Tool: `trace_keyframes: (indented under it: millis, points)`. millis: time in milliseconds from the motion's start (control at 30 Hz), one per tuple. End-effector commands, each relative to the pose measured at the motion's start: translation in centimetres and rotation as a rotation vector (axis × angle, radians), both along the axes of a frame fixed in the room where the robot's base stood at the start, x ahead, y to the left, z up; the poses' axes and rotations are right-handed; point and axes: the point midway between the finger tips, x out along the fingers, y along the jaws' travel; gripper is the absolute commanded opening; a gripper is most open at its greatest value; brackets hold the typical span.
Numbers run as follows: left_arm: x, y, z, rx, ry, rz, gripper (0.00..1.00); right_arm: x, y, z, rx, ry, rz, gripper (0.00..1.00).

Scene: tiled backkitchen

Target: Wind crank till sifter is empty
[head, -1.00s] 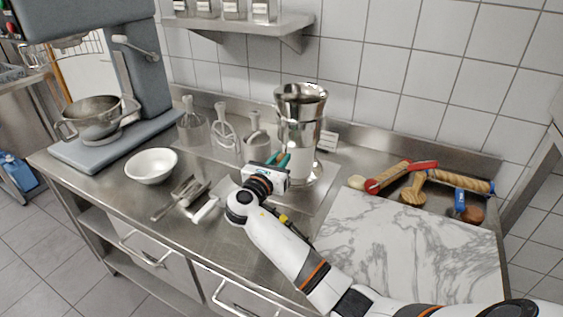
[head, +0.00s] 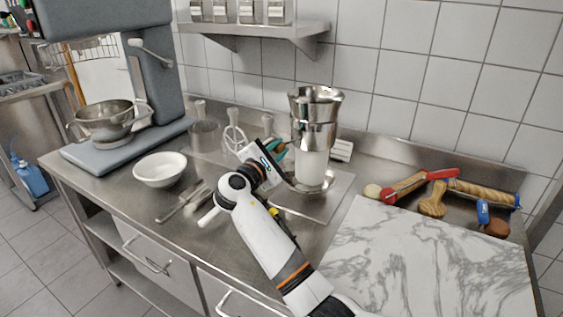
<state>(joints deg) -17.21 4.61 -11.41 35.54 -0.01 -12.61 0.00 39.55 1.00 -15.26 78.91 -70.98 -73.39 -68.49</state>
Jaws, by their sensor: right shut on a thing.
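The sifter (head: 315,112) is a shiny metal cylinder with a flared top, standing upright at the back of the counter. The crank itself is mostly hidden behind the gripper. The inside of the sifter cannot be seen. My left gripper is not in view.
A white bowl (head: 160,169) and metal utensils (head: 184,201) lie to the left, near a large grey mixer (head: 115,80). A marble slab (head: 420,262) covers the right front. Rolling pins and brushes (head: 432,204) lie behind it. A shelf (head: 255,31) hangs above.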

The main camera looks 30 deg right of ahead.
Motion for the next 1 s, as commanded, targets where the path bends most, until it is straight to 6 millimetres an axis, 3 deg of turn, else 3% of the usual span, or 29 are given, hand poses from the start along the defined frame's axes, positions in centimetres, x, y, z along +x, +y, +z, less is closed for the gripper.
trace_keyframes:
  millis: [500,1000]
  points:
    - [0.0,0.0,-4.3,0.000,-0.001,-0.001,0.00,0.7,0.6,2.4,0.276,-0.411,0.002,0.00]
    - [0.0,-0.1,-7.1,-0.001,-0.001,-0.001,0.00,0.4,0.3,4.9,0.511,-0.760,0.001,0.00]
